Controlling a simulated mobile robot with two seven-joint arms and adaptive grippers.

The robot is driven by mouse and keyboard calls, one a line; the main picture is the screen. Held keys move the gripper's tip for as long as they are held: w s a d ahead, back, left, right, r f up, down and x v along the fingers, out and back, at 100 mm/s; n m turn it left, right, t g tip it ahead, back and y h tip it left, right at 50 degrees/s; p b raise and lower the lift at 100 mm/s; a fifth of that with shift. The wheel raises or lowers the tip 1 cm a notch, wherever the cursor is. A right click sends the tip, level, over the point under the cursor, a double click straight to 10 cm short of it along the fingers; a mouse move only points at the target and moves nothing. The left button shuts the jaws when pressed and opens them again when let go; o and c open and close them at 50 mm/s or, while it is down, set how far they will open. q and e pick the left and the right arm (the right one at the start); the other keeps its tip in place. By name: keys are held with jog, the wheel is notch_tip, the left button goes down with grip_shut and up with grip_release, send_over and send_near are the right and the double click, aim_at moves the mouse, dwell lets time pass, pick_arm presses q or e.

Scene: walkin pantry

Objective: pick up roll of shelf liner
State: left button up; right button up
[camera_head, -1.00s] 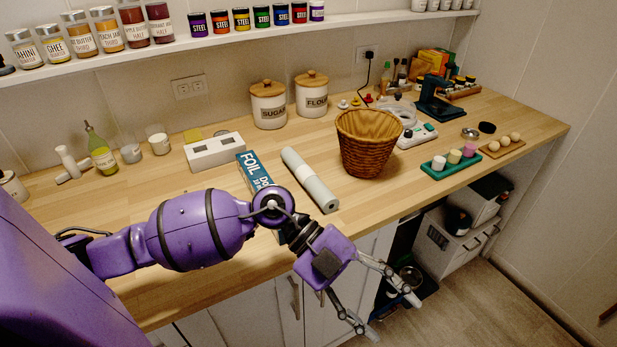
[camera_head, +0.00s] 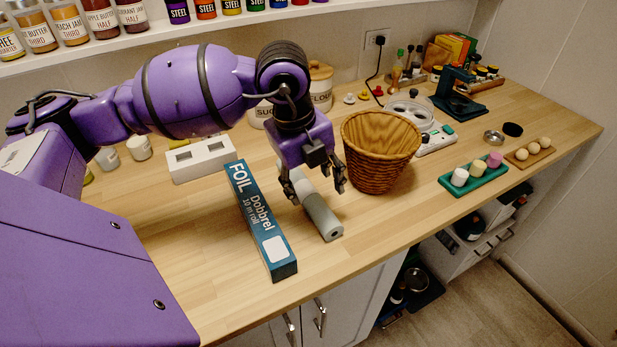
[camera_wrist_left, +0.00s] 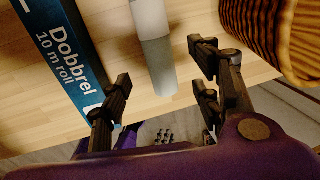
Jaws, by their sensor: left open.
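The roll of shelf liner (camera_head: 322,217) is a grey-white cylinder lying on the wooden counter between a blue foil box and a wicker basket. My left gripper (camera_head: 318,196) is open above it, pointing down, its fingers on either side of the roll in the head view. The upper part of the roll is hidden behind the gripper. In the left wrist view the roll (camera_wrist_left: 156,50) lies beyond the open fingertips (camera_wrist_left: 160,65), with nothing between the fingers; I cannot tell any contact. My right gripper is not in view.
The blue foil box (camera_head: 262,225) lies close left of the roll. The wicker basket (camera_head: 379,150) stands close right. A white block with slots (camera_head: 202,158) and canisters (camera_head: 319,88) are behind. The counter front (camera_head: 370,225) is clear.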

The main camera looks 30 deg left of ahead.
aim_at(316, 203)
pick_arm(q)
jog(key=shift+w+f, duration=0.2)
jog(key=shift+f, duration=0.4)
jog(key=shift+s+d+f, duration=0.2)
jog(key=shift+d+f, duration=0.05)
jog(key=shift+f, duration=0.5)
jog(key=f, duration=0.2)
jog(key=w+f, duration=0.1)
jog(key=shift+a+f, duration=0.15)
jog(key=shift+f, duration=0.2)
jog(key=shift+w+f, duration=0.1)
jog(key=shift+f, duration=0.35)
jog(key=shift+c, duration=1.2)
jog(key=c, duration=1.1)
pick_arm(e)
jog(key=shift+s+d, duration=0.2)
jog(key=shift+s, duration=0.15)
